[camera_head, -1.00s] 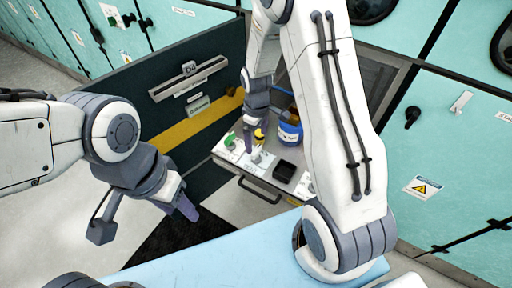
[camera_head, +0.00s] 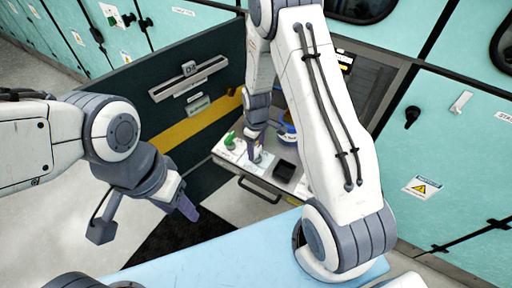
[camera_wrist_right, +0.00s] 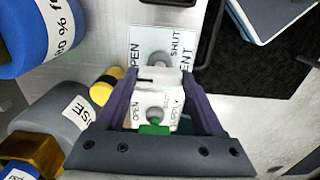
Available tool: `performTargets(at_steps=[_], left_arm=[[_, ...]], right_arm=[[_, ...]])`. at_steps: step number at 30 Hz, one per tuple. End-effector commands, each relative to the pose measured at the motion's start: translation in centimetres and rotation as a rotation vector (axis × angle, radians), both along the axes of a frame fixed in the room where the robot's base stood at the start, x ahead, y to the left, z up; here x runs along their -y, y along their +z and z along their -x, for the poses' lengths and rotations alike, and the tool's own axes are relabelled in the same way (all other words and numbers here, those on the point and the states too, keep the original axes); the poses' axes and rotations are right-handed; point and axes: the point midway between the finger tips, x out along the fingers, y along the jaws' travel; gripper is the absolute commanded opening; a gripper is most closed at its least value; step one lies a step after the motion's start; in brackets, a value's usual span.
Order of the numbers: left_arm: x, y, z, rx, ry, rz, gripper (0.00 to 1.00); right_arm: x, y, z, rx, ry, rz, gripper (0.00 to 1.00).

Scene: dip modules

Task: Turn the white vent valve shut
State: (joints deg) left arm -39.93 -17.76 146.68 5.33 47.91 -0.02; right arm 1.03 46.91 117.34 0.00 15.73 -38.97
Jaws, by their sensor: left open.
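The white vent valve (camera_wrist_right: 158,76) shows in the right wrist view as a white handle over a label plate (camera_wrist_right: 150,42) marked OPEN, SHUT and VENT. My right gripper (camera_wrist_right: 158,82) has its purple fingers on both sides of the handle, with no clear gap seen at the tips. In the head view my right gripper (camera_head: 254,152) reaches down onto the bench panel and mostly hides the valve. The handle's exact angle is hard to read. My left gripper (camera_head: 186,205) is open and empty, away from the panel at the left.
A green valve (camera_head: 230,140) sits left of my right gripper. A blue container (camera_head: 287,135) stands behind it and a black square tray (camera_head: 284,168) lies to the right. A dark upright panel (camera_head: 170,95) borders the left.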

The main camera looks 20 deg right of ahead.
Motion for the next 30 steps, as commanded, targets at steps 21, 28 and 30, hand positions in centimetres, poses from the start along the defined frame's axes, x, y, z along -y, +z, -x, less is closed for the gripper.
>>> performTargets(at_steps=[21,28,30], left_arm=[[0.0,0.61,0.0,0.0,0.0,0.0,0.5],[0.0,0.87,0.0,0.0,0.0,0.0,0.5],[0.0,0.94,0.0,0.0,0.0,0.0,0.5]], right_arm=[[0.03,0.14,0.02,-0.001,-0.374,0.0,0.14],[0.02,0.12,0.05,-0.002,-0.593,0.0,0.14],[0.03,0.11,0.05,-0.002,-0.66,0.0,0.14]])
